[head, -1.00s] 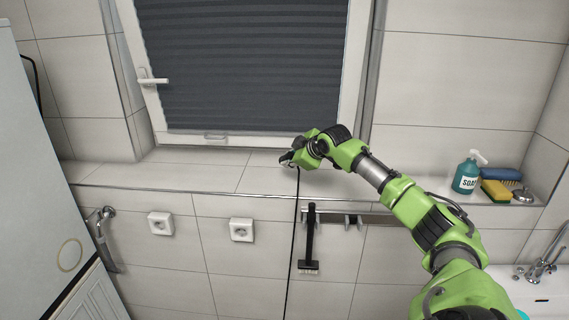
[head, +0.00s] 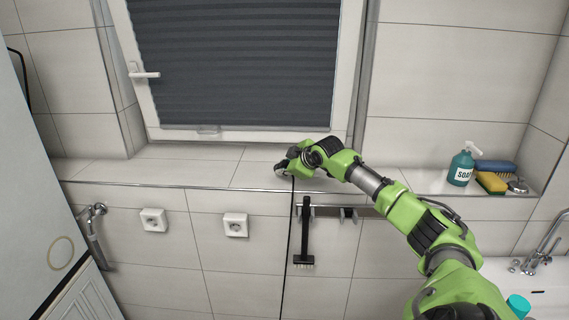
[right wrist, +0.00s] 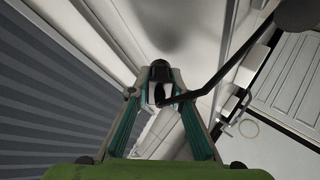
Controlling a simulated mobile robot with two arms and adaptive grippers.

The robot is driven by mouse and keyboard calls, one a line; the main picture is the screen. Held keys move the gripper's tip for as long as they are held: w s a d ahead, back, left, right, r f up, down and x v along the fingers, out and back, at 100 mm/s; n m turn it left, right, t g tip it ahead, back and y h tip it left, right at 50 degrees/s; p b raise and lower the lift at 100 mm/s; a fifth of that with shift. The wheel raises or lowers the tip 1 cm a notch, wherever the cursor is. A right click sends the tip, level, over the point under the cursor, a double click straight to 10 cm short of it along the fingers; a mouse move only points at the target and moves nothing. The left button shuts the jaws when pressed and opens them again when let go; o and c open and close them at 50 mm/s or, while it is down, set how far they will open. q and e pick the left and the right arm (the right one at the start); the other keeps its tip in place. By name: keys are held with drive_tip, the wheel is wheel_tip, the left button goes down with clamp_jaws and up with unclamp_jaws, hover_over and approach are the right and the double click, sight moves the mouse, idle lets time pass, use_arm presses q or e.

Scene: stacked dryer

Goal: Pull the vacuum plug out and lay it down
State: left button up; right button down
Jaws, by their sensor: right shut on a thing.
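My right gripper (head: 281,169) is shut on the black vacuum plug (right wrist: 163,93). It holds the plug low over the tiled window ledge, close to the ledge's front edge. In the right wrist view both fingers (right wrist: 159,80) close around the dark plug. I cannot tell whether the plug touches the ledge. The black cable (head: 288,240) runs from the gripper down in front of the wall. Two white wall sockets, one on the left (head: 153,220) and one on the right (head: 235,225), have nothing in them. My left gripper is not in view.
The tiled ledge (head: 190,172) is clear left of the gripper.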

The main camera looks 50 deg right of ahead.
drive_tip(key=shift+f, duration=0.65)
drive_tip(key=c, duration=1.8)
unclamp_jaws()
drive_tip(key=v, duration=0.6)
drive_tip(key=shift+s+d, duration=0.15)
drive_tip(key=shift+s, duration=0.1)
drive_tip(key=shift+s+a+r, duration=0.35)
drive_tip(key=shift+r, duration=0.05)
